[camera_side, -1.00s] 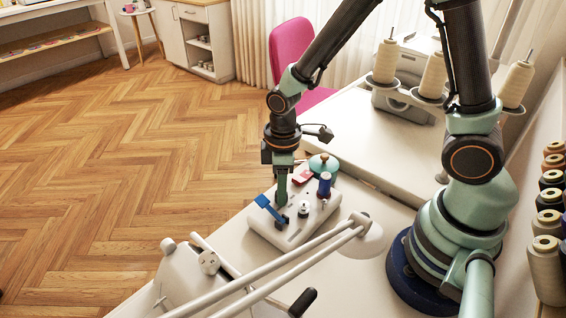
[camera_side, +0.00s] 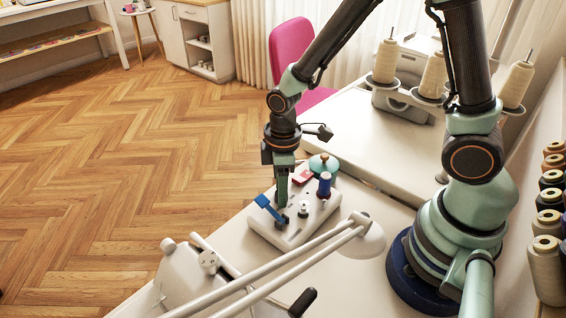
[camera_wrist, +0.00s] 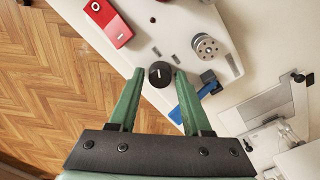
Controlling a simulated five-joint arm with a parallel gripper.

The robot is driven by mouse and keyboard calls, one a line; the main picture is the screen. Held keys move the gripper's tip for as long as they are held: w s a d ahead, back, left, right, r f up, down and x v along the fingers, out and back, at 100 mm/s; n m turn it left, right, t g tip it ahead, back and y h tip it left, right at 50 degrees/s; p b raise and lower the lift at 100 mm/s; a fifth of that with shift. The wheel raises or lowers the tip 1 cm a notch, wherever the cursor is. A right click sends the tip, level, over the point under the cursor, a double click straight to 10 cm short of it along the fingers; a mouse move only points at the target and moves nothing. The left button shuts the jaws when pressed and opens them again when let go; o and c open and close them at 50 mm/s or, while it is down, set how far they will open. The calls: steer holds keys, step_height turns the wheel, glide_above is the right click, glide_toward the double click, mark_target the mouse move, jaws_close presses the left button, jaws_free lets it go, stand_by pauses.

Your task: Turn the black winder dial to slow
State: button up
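The black winder dial (camera_wrist: 159,74) is a small round knob with a pale mark on top, on the white winder body (camera_wrist: 177,26). In the wrist view it lies between the tips of my gripper (camera_wrist: 159,72), with a gap showing on each side. The fingers are apart and hold nothing. In the side view my gripper (camera_side: 282,204) points down over the winder body (camera_side: 262,220), and the dial is hidden behind the fingers. I cannot tell how far the tips are above the body's surface.
A blue lever (camera_wrist: 207,88) is close to the right finger. A metal bobbin (camera_wrist: 206,46) and a red part (camera_wrist: 108,22) are on the winder. A blue thread spool (camera_side: 324,185) stands behind. A lamp arm (camera_side: 290,262) crosses in front.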

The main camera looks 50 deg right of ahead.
steer(key=shift+r, duration=0.1)
step_height(320, 180, up, 12)
steer(key=shift+s, duration=0.2)
stand_by(0.5)
steer(key=s+d+r+m+t, duration=0.3)
steer(key=d+r+m+t, duration=0.2)
steer(key=d+r+m, duration=0.2)
steer(key=shift+s+r+m, duration=0.4)
steer(key=shift+r+m, duration=0.2)
steer(key=shift+m, duration=0.6)
